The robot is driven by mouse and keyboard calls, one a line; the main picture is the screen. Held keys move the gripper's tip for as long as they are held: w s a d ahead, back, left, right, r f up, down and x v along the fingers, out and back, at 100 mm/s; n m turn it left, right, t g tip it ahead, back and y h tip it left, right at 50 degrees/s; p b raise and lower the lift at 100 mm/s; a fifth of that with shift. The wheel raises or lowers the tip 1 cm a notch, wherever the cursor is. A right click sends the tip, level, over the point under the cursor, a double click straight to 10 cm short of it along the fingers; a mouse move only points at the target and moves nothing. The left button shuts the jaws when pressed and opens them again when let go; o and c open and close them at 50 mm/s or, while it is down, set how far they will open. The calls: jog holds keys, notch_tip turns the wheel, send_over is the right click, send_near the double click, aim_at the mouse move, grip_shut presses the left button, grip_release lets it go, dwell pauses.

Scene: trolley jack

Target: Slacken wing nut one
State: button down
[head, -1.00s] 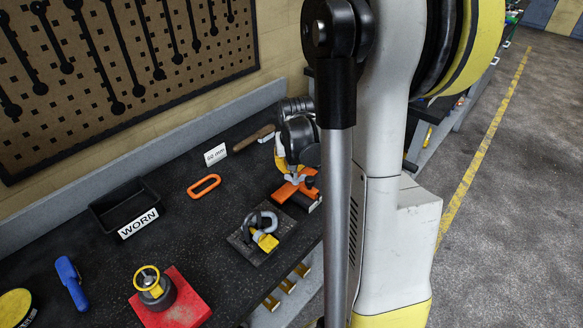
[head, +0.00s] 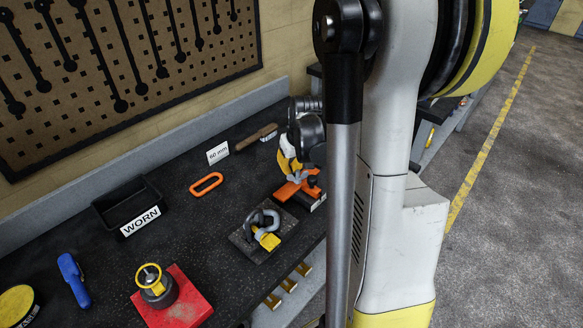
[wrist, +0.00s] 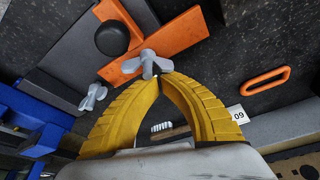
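Two grey wing nuts show in the wrist view. No label shows which is number one. My gripper (wrist: 160,78) has two yellow ribbed fingers, with their tips together right at the first nut. Whether a wing is pinched between them cannot be seen.
A black knob (wrist: 112,38) stands close to the fingers.

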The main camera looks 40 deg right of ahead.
jog(key=shift+s+a+n+y, duration=0.1)
jog(key=shift+a+n+y, duration=0.2)
jog(key=shift+n, duration=0.75)
jog(key=shift+s+a+n+y, duration=0.1)
jog(key=shift+n+y, duration=0.3)
jog(key=shift+n, duration=0.65)
jog(key=shift+s+a+n+y, duration=0.15)
jog(key=shift+n+y, duration=0.15)
jog(key=shift+n, duration=0.65)
jog(key=shift+s+a+n+y, duration=0.15)
jog(key=shift+n+y, duration=0.15)
jog(key=shift+n, duration=0.65)
jog(key=shift+s+a+n+g+y, duration=0.15)
jog(key=shift+n+g+y, duration=0.15)
jog(key=shift+n, duration=0.8)
jog(key=shift+s+a+n+g+y, duration=0.1)
jog(key=shift+s+n+g+y, duration=0.15)
jog(key=shift+n, duration=0.85)
jog(key=shift+s+n+g+y, duration=0.15)
jog(key=shift+n+g+y, duration=0.1)
jog(key=shift+n, duration=0.7)
jog(key=shift+s+n+g+y, duration=0.15)
jog(key=shift+n+g+y, duration=0.05)
jog(key=shift+n, duration=0.75)
jog(key=shift+s, duration=0.15)
jog(key=shift+a, duration=0.1)
